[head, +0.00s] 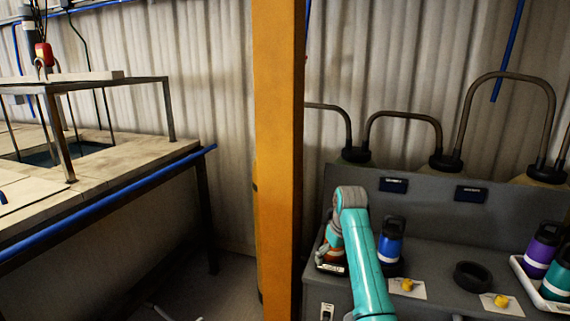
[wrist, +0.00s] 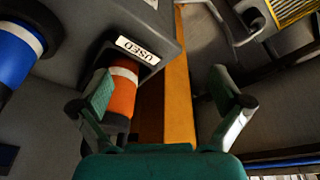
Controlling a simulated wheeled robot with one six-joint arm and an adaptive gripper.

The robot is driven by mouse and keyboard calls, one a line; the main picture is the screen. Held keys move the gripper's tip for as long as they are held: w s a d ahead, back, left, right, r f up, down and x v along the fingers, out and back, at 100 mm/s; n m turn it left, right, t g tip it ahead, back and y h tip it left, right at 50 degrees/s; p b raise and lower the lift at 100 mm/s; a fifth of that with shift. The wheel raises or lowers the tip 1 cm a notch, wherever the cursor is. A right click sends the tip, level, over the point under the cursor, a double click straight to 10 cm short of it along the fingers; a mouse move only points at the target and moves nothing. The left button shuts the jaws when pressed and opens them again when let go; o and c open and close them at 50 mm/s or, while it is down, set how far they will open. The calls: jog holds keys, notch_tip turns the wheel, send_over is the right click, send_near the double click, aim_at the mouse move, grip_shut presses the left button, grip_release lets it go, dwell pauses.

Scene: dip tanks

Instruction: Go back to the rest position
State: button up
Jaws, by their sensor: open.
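My gripper (wrist: 165,103) is open in the wrist view, with its two fingers wide apart and nothing held between them. An orange bottle (wrist: 120,98) with a white band is beyond the left finger, partly covered by it. The bottle is by a dark holder with a USED label (wrist: 138,50). In the head view my teal arm reaches over the left end of the grey bench (head: 440,245). The USED label (head: 331,267) shows below the arm.
A blue bottle (head: 391,251) stands just right of my arm. A black ring (head: 473,275), yellow knobs (head: 407,285) and a white tray (head: 521,270) with purple and teal bottles are farther right. An orange post (head: 278,150) rises close on the left. A tank table (head: 100,190) stands beyond it.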

jog(key=s+f+t, duration=0.1)
jog(key=s+f, duration=0.2)
jog(key=f, duration=0.5)
jog(key=s+d+f+m+t, duration=0.1)
jog(key=s+f, duration=0.2)
jog(key=f, duration=0.4)
jog(key=s+f+t, duration=0.1)
jog(key=s+f, duration=0.3)
jog(key=f, duration=0.4)
jog(key=s+d+f+m+t, duration=0.1)
jog(key=s+f, duration=0.5)
jog(key=s, duration=0.4)
jog(key=s+f+m+t, duration=0.1)
jog(key=s+f+t, duration=0.1)
jog(key=s+f, duration=0.5)
jog(key=s+d+r+t, duration=0.15)
jog(key=s+r, duration=0.25)
jog(key=s, duration=1)
jog(key=s+r+t, duration=0.2)
jog(key=s+r, duration=0.2)
jog(key=s, duration=0.9)
jog(key=s+r+m+t, duration=0.1)
jog(key=s+r, duration=0.6)
jog(key=r, duration=0.2)
jog(key=s+r+t, duration=0.1)
jog(key=s+r, duration=0.6)
jog(key=r, duration=0.3)
jog(key=shift+s+r+m+t+h, duration=0.25)
jog(key=shift+s+m+t+h, duration=0.05)
jog(key=shift+m+t+h, duration=0.1)
